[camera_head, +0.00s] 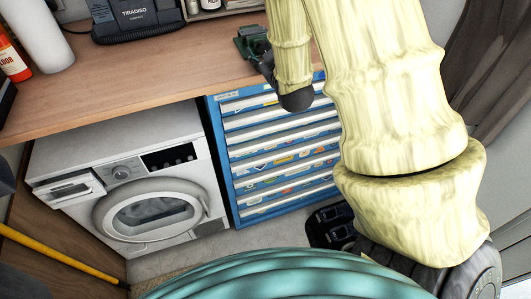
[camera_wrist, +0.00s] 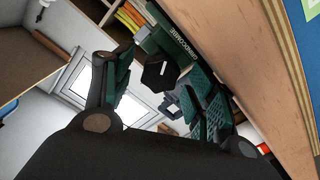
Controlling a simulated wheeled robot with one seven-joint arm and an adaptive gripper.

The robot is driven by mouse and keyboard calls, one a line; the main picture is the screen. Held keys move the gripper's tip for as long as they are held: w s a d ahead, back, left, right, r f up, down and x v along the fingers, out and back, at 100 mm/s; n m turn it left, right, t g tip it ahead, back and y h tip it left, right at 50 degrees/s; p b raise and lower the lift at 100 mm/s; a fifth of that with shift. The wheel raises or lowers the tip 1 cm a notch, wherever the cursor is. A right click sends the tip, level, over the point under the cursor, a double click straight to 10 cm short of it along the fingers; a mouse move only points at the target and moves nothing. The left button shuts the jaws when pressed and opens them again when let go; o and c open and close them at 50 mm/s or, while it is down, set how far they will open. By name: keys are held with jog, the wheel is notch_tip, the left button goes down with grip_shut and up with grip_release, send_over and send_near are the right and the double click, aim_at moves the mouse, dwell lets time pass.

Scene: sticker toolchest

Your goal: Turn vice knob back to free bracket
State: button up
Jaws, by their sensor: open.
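The dark green vice (camera_head: 250,42) is at the front edge of the wooden bench, partly hidden by my arm in the head view. In the wrist view its green body (camera_wrist: 178,38) carries pale lettering. The vice's black hexagonal knob (camera_wrist: 160,72) has a white mark on its face. My gripper (camera_wrist: 158,76) is open, with one green-padded finger left of the knob and the other to its right and below. Contact with the knob cannot be told. A small grey piece (camera_wrist: 174,107), perhaps the bracket, shows beyond the knob beside the right finger.
The wooden bench (camera_head: 150,75) runs above a blue drawer chest (camera_head: 240,205) and a white washing machine (camera_head: 125,185). A dark case (camera_head: 137,18), a white roll (camera_head: 42,38) and a red bottle (camera_head: 12,62) stand on the bench. Its middle is clear.

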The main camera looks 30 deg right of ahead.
jog(key=shift+d+r+m+p, duration=0.15)
jog(key=shift+m+p, duration=1.1)
jog(key=shift+m, duration=0.65)
jog(key=shift+m+p, duration=1.25)
jog(key=shift+m, duration=0.75)
jog(key=p+v, duration=0.6)
jog(key=v, duration=0.5)
jog(key=s+a+f+n+g+y+b, duration=0.1)
jog(key=a+f+g+b, duration=0.1)
jog(key=f, duration=0.6)
jog(key=s+a+f+n+g+y+b, duration=0.1)
jog(key=s+a+f+g+b, duration=0.1)
jog(key=f, duration=0.7)
jog(key=s+a+f+n+g+y+b, duration=0.1)
jog(key=s+a+f+g+b, duration=0.1)
jog(key=f, duration=0.7)
jog(key=shift+s+a+g+b, duration=0.2)
jog(key=shift+a+g+b, duration=0.4)
jog(key=shift+a+b, duration=0.3)
jog(key=shift+f, duration=0.15)
